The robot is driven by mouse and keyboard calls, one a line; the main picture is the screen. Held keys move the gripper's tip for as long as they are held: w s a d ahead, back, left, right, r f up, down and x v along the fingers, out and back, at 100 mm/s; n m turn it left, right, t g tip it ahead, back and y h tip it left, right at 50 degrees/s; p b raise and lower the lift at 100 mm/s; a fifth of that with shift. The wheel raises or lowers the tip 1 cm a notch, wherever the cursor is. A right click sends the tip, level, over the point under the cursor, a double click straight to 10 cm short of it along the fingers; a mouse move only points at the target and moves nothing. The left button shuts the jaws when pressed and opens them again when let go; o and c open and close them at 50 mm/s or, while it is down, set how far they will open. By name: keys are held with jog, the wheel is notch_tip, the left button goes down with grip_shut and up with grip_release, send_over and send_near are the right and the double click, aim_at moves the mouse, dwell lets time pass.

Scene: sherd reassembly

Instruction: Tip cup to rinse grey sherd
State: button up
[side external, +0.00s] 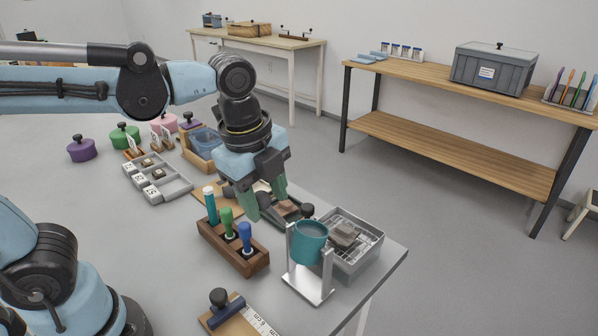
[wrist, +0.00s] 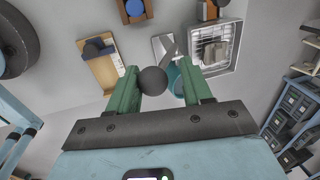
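The teal cup (side external: 311,241) hangs upright between the posts of a silver stand (side external: 309,285) at the table's right end. A dark round knob (side external: 307,210) shows just behind its rim. In the wrist view the knob (wrist: 152,80) appears between my fingers, and part of the teal cup (wrist: 174,82) shows behind it. A grey sherd (side external: 344,235) lies in the grey tray (side external: 369,257) beside the cup; it also shows in the wrist view (wrist: 213,54). My gripper (side external: 264,203) has green fingers spread apart, left of the cup. No contact with the knob is visible.
A wooden rack (side external: 233,254) with teal, green and blue-handled tools stands left of the stand. A board with a blue tool and ruler (side external: 238,314) lies in front. Another dark tray with a brown sherd (side external: 287,206) is partly hidden behind my gripper.

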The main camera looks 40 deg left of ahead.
jog(key=shift+w+r+g, duration=0.2)
jog(key=shift+w+g, duration=0.1)
jog(key=shift+w, duration=0.3)
jog(key=shift+w+r+g, duration=0.2)
jog(key=shift+w+g, duration=0.1)
jog(key=shift+w, duration=0.3)
jog(key=shift+w+g, duration=0.4)
jog(key=shift+w, duration=0.5)
jog(key=w+r+g, duration=0.2)
jog(key=w+r, duration=0.2)
jog(key=w, duration=0.1)
jog(key=shift+r, duration=0.15)
dwell(0.4)
